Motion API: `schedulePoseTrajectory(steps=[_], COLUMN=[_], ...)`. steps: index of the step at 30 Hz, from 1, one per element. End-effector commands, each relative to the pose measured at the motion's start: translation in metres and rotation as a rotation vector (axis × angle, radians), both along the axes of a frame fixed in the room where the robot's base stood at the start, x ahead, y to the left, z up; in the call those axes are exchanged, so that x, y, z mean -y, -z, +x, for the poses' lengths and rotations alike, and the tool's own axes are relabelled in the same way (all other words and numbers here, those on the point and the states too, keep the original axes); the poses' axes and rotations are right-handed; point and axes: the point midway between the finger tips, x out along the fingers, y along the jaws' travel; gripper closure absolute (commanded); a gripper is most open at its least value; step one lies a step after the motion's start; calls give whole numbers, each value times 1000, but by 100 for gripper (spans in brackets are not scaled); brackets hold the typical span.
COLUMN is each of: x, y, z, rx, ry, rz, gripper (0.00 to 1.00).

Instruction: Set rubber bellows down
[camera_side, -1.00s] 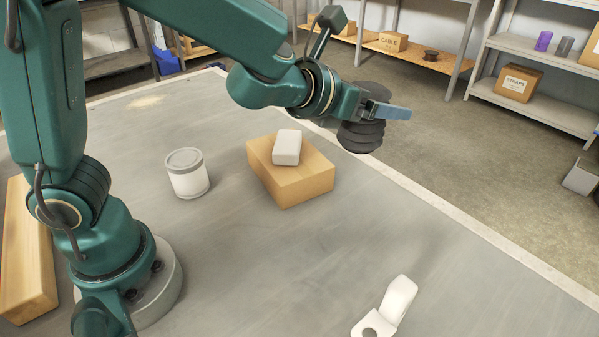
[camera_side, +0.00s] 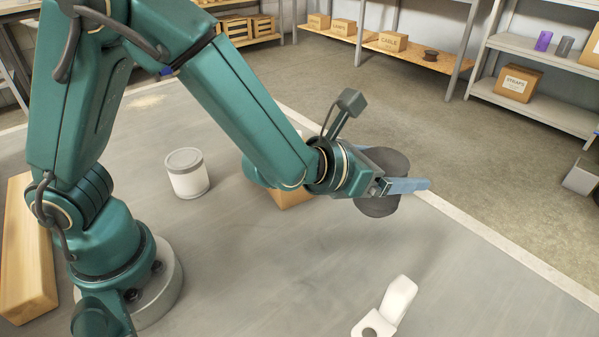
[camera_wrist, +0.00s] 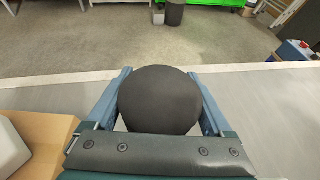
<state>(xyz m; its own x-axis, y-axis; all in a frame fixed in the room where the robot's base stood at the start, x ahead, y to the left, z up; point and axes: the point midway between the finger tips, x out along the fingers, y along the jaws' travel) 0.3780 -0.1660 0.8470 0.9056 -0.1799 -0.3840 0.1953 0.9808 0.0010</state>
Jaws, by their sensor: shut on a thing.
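The rubber bellows (camera_side: 383,164) is a dark grey, rounded, ribbed piece, held in my gripper (camera_side: 400,187) near the table's far edge in the side view. In the wrist view the bellows (camera_wrist: 160,98) fills the space between the two blue fingers of my gripper (camera_wrist: 160,105), one finger on each side. My gripper is shut on it. The bellows is over or on the grey table (camera_side: 290,270); whether its underside touches the surface I cannot tell. Part of it is hidden behind the fingers in the side view.
A cardboard box (camera_side: 290,197) is mostly hidden behind my arm; a white block (camera_wrist: 10,150) is on it. A white lidded can (camera_side: 188,178) stands left. A white bracket (camera_side: 392,305) lies at the front. A wooden beam (camera_side: 28,260) lies far left. The table's front middle is clear.

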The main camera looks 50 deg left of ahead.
Motion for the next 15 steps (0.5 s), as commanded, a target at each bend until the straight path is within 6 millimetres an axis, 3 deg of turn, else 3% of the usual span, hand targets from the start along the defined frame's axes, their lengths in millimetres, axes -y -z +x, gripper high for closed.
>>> schedulePoseTrajectory(steps=[7,15], x=[0,0], y=[33,51], z=[-1,0], rx=[-5,-4], ry=[2,-1], rz=[4,2], gripper=[73,73])
